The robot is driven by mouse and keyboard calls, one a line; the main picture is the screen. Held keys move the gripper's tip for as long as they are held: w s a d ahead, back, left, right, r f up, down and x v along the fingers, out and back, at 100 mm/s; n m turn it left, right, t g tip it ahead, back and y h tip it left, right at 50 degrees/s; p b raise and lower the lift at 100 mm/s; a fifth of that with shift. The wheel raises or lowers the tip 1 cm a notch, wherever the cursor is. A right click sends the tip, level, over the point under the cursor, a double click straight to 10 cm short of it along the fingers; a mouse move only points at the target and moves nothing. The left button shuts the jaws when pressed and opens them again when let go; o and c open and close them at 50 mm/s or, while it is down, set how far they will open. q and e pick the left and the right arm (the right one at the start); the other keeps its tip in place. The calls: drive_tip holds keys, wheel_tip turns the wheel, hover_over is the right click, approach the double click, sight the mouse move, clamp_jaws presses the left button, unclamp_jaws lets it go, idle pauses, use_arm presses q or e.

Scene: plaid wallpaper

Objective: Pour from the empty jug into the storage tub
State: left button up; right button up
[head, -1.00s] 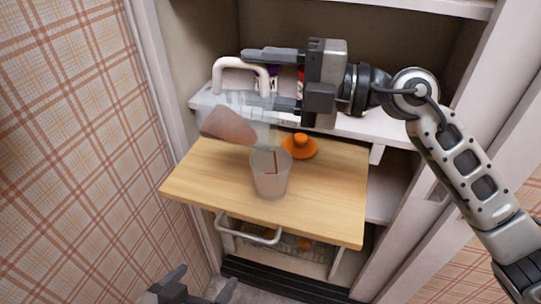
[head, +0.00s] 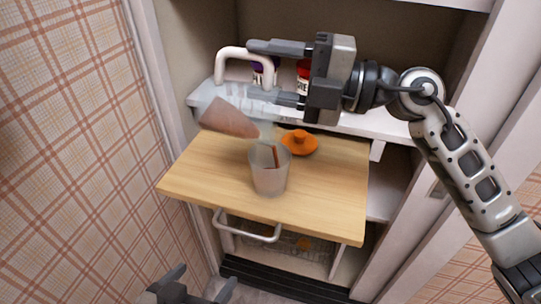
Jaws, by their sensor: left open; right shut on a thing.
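The clear jug (head: 228,115) with a white loop handle is tilted, its mouth toward the lower right. A brownish-pink mass shows inside it, so it does not look empty. My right gripper (head: 256,70) is shut on the jug's handle and holds the jug above the board. The translucent storage tub (head: 270,178) stands upright on the wooden board, just below and right of the jug's mouth. A thin reddish-brown streak shows inside the tub; I cannot tell whether it is liquid. My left gripper (head: 196,283) is open and empty at the bottom edge, well below the board.
An orange lid with a knob (head: 299,143) lies on the wooden board (head: 325,200) behind the tub. A white shelf (head: 350,123) with a red-labelled container (head: 303,78) is behind. A wire basket with a white handle (head: 247,226) is under the board. The plaid wall is at left.

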drive_tip(key=shift+d, duration=0.15)
idle(0.4)
drive_tip(key=shift+d+b, duration=0.1)
drive_tip(key=shift+b, duration=0.4)
drive_tip(key=shift+s+r+y, duration=0.1)
drive_tip(key=shift+y, duration=0.2)
drive_tip(key=shift+p, duration=0.4)
drive_tip(key=shift+a, duration=0.2)
